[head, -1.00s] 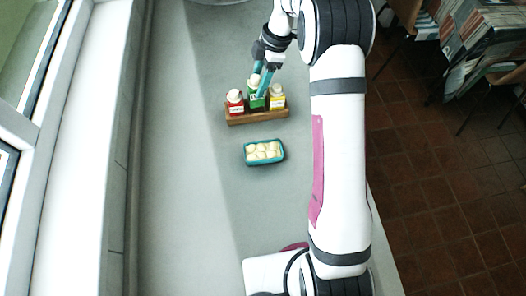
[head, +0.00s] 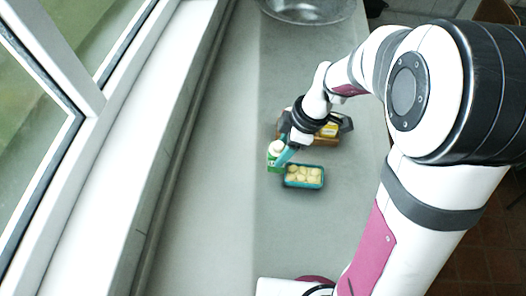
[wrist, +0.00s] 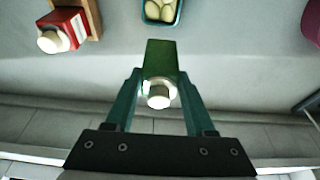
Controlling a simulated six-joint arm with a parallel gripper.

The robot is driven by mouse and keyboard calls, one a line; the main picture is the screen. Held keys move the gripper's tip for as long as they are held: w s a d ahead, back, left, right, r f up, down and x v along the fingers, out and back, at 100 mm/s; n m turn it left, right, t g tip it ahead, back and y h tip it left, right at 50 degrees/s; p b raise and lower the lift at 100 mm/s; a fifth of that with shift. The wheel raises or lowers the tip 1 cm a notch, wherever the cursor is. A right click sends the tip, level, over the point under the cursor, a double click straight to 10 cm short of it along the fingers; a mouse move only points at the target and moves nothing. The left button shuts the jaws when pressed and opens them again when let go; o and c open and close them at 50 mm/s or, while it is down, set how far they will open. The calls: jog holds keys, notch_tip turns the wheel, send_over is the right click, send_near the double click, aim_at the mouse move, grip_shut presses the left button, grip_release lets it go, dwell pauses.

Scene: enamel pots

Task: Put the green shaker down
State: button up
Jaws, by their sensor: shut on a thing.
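The green shaker (head: 274,160), with a white cap, is between the fingers of my gripper (head: 283,156) in the head view, left of the blue tray. In the wrist view the green shaker (wrist: 162,57) sits between the two teal fingers of my gripper (wrist: 160,78), its cap towards the camera. My gripper is shut on it. The shaker is out of the wooden rack (wrist: 92,20). I cannot tell whether its base touches the counter.
A blue tray of round pale items (head: 304,177) stands close to the shaker's right. The red shaker (wrist: 60,32) is at the rack; the yellow shaker (head: 329,130) shows behind my gripper. A glass bowl (head: 308,8) is at the back. The counter left of the shaker is clear.

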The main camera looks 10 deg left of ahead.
jog(key=shift+w+a+f, duration=0.1)
jog(key=shift+a+f, duration=0.65)
jog(key=shift+f, duration=0.35)
jog(key=shift+w+a+f, duration=0.15)
jog(key=shift+a+f, duration=0.6)
jog(key=shift+f, duration=0.4)
jog(key=shift+w+a+f, duration=0.1)
jog(key=shift+a+f, duration=0.65)
jog(key=shift+f, duration=0.35)
jog(key=shift+f, duration=0.1)
jog(key=o, duration=1.2)
